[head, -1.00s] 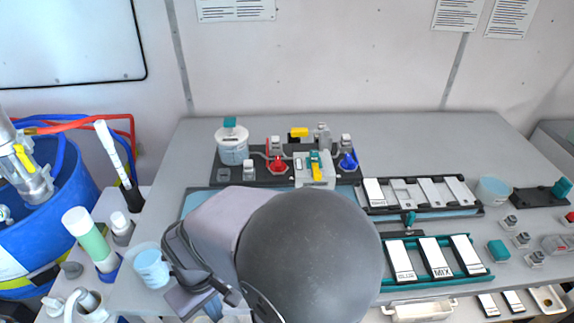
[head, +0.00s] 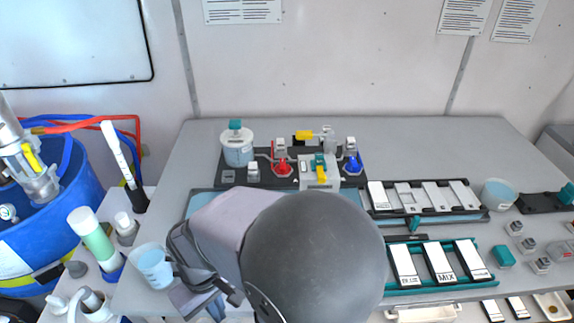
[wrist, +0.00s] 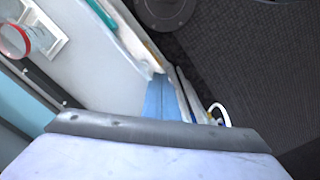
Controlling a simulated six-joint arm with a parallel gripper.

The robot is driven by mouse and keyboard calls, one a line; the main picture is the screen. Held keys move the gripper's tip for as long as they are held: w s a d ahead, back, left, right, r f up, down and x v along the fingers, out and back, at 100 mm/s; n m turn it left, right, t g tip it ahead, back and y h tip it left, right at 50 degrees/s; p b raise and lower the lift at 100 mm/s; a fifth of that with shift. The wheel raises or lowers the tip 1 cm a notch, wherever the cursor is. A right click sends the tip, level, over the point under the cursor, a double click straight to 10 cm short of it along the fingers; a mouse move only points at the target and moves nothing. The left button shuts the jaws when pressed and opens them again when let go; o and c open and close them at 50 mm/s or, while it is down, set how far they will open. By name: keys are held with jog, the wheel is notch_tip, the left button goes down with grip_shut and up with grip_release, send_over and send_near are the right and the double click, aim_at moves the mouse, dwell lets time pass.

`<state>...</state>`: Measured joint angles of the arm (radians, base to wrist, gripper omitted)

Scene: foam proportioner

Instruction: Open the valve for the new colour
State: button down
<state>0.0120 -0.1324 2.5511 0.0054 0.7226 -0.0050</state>
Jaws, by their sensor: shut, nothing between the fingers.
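At the back of the bench a dark valve board (head: 230,178) carries a red knob (head: 282,167) on the left and a blue knob (head: 353,164) on the right. A yellow-handled part (head: 309,135) sits behind them, and a white block with a yellow and teal lever (head: 320,168) stands between them. I cannot tell which valve is the new colour's. My gripper (head: 208,290) is shut and empty, low over the bench's front left, well apart from the board. My arm partly hides it. The wrist view looks down past the bench edge; no valve is clear there.
A lidded pot (head: 237,152) stands at the board's left. Label racks (head: 487,215) fill the right side. A cup of blue liquid (head: 154,266) is left of my gripper. A blue drum (head: 60,205) with hoses stands far left.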

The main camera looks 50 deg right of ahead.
jog(key=w+d+r+m+y+p, duration=0.1)
jog(key=w+d+r+m, duration=0.1)
jog(key=w+d+r, duration=0.3)
jog(key=m+t+p, duration=0.3)
jog(key=m+t, duration=0.3)
jog(key=t, duration=0.1)
send_near(290, 170)
jog(key=shift+p+x, duration=1.95)
jog(key=shift+x, duration=1.25)
